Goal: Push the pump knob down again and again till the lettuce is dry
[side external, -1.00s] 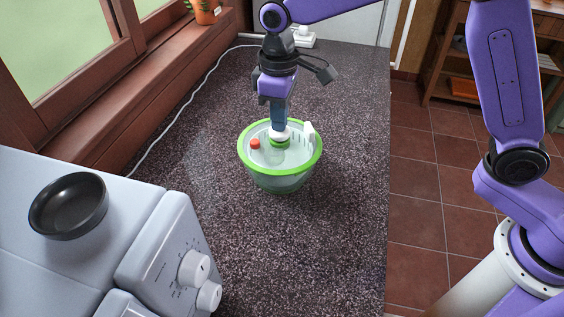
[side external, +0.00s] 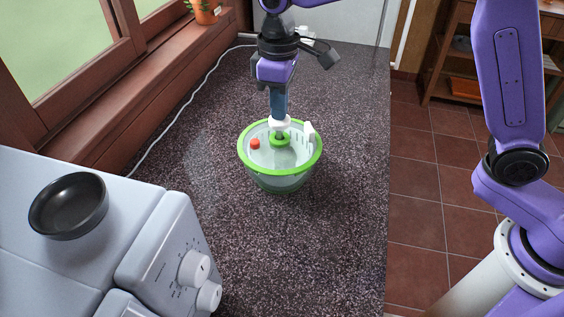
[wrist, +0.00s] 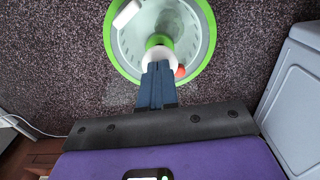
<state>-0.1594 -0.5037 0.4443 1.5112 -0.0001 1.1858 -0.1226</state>
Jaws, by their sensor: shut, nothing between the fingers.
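The salad spinner is a bowl with a bright green rim (side external: 243,160) and a clear lid, standing upright on the dark speckled counter. Its white pump knob (side external: 279,126) stands up in the middle of the lid, above a green collar (side external: 280,140). In the wrist view, the knob (wrist: 160,54) shows just past my fingertips. My gripper (side external: 278,114) points down with its blue fingers shut and empty, right on top of the knob. Whether the tips touch it or sit just above it I cannot tell. The lettuce is not discernible through the lid.
A red button (side external: 255,144) and a white tab (side external: 309,132) sit on the lid. A black bowl (side external: 68,205) rests on the white appliance (side external: 150,235) at left. The counter (side external: 330,240) around the spinner is clear. A window stands at upper left.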

